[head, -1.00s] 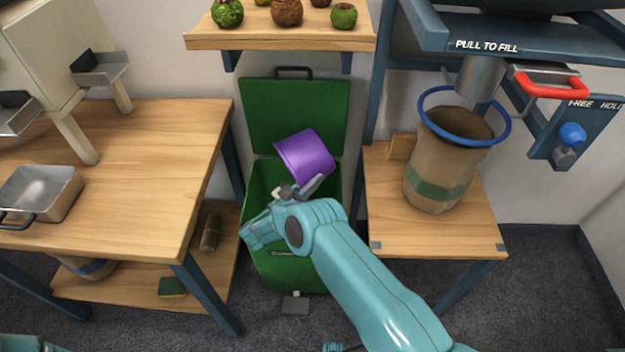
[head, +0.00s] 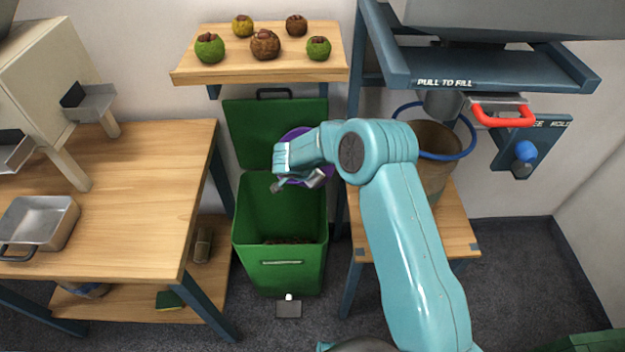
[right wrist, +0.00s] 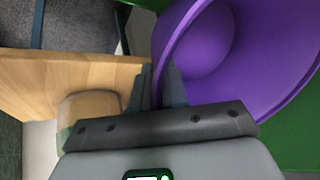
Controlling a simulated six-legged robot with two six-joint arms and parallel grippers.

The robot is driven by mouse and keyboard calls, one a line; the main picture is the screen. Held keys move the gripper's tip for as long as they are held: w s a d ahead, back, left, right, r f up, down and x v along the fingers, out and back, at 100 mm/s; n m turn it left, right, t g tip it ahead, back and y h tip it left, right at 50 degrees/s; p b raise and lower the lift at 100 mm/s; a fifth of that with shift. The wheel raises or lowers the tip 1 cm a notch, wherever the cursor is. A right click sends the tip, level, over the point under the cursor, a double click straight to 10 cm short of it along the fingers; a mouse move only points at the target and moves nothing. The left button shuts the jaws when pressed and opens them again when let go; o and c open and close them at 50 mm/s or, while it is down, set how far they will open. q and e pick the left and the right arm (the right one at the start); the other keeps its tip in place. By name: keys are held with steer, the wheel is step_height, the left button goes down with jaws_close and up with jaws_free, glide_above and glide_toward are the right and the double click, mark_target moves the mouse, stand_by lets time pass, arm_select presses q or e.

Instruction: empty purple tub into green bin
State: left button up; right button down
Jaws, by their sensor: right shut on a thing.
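The purple tub (head: 294,133) is mostly hidden behind my right arm in the head view, above the back of the green bin (head: 281,277). In the right wrist view the tub (right wrist: 207,45) is large, its inside turned to the camera, with nothing seen in it. My right gripper (head: 300,183) is above the bin. Its fingers (right wrist: 160,88) are shut on the tub's rim. The bin's lid (head: 247,133) stands open at the back, and dark brown matter (head: 288,241) shows inside the bin. My left gripper is not in view.
A shelf (head: 215,73) with several husked chestnuts is above the bin. A wooden table (head: 150,205) with a metal pan (head: 42,222) is at left.

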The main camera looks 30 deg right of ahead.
steer(key=shift+s+d+r+y+p, duration=0.1)
steer(key=shift+r+y+p, duration=0.55)
steer(key=shift+r, duration=0.25)
steer(key=shift+y, duration=0.25)
steer(key=shift+r, duration=0.15)
steer(key=s+a+r+b, duration=0.3)
steer(key=s+r, duration=0.2)
steer(key=r, duration=0.1)
steer(key=shift+a+r+b, duration=0.15)
steer(key=shift+r+b, duration=0.1)
steer(key=shift+b, duration=0.1)
